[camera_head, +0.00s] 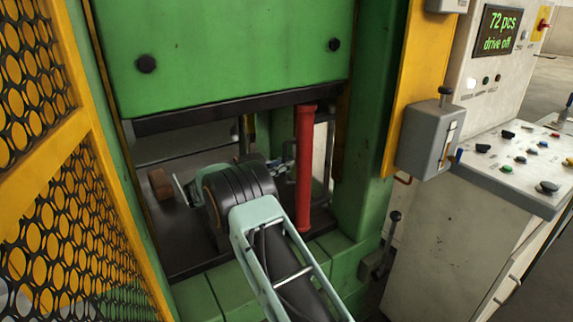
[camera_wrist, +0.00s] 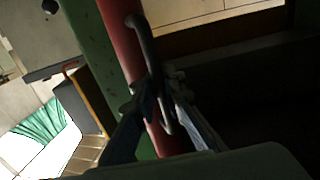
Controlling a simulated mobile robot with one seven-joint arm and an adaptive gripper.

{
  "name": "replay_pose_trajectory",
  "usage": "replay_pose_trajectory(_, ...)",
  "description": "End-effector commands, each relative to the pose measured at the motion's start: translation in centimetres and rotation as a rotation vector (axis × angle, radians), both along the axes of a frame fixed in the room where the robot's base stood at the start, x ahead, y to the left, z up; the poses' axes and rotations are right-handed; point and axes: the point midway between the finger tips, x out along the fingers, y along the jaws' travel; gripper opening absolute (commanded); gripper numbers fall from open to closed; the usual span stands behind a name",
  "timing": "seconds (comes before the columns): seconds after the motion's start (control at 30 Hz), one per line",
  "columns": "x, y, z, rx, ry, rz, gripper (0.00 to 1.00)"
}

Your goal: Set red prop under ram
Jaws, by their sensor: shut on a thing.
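The red prop (camera_head: 305,170) stands upright at the right side of the press opening. Its top end is at the dark lower edge of the green ram (camera_head: 230,55); I cannot tell whether they touch. Its foot is at the front of the dark press bed (camera_head: 187,262). In the wrist view the red prop (camera_wrist: 122,30) runs down the middle, with a dark curved handle (camera_wrist: 144,38) on its side. My gripper (camera_wrist: 163,95) is shut on this handle.
A yellow mesh guard (camera_head: 65,225) stands at the left. A green press column and a grey lever box (camera_head: 424,138) stand close at the right. Beyond them is a control desk (camera_head: 510,165); its display (camera_head: 498,32) reads "72 pcs, drive off".

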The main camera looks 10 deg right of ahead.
Motion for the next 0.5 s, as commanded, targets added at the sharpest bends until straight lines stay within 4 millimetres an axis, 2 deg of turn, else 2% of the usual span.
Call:
replay_pose_trajectory(0.03, 0.26, 0.48, 0.25, 0.002, -0.004, 0.012, 0.0)
replay_pose_trajectory(0.3, 0.34, 0.59, 0.31, 0.002, -0.005, 0.016, 0.0)
replay_pose_trajectory(0.33, 0.35, 0.6, 0.32, 0.001, -0.005, 0.016, 0.1)
replay_pose_trajectory(0.5, 0.3, 0.48, 0.28, 0.001, -0.004, 0.014, 0.27)
